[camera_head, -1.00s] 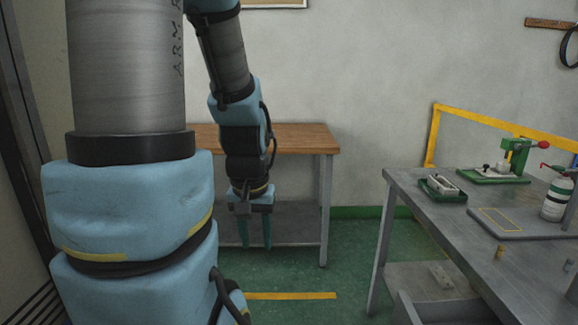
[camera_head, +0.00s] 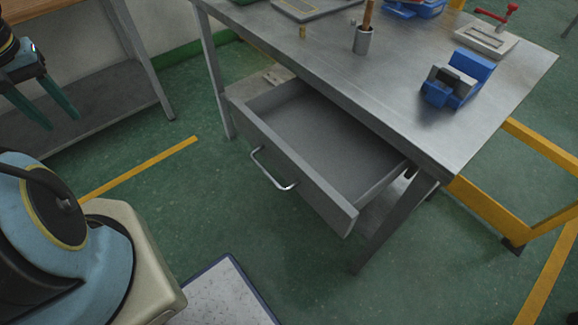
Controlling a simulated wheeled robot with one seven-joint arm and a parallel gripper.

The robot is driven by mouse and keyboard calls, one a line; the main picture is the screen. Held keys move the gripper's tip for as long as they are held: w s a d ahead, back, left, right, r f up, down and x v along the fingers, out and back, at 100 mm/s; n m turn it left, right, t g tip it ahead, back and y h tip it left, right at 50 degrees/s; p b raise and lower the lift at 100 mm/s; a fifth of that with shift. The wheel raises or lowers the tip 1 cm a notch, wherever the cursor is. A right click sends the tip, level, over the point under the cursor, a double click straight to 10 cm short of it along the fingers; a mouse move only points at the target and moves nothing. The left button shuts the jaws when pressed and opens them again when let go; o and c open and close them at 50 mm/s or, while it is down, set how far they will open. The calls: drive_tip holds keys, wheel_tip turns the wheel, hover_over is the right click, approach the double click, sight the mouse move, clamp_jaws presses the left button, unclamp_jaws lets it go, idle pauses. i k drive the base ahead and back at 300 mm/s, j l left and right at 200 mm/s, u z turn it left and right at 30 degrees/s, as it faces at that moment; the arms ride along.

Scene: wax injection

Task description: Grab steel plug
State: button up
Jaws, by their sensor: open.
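I cannot make out a steel plug for certain in this view.
A blue vise (camera_head: 458,80), a grey cup with a wooden handle (camera_head: 363,40) and a red-handled clamp fixture (camera_head: 487,38) are on the bench. The drawer handle (camera_head: 272,170) juts out. Yellow rails (camera_head: 490,205) stand at right. Green floor before the drawer is clear.

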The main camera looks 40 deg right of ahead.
sight(353, 22)
drive_tip(key=i+l+z, duration=0.15)
drive_tip(key=i, duration=0.35)
drive_tip(key=i+l+z, duration=0.1)
drive_tip(key=i+l, duration=0.15)
drive_tip(key=i, duration=0.2)
drive_tip(key=i+l+z, duration=0.15)
drive_tip(key=i, duration=0.35)
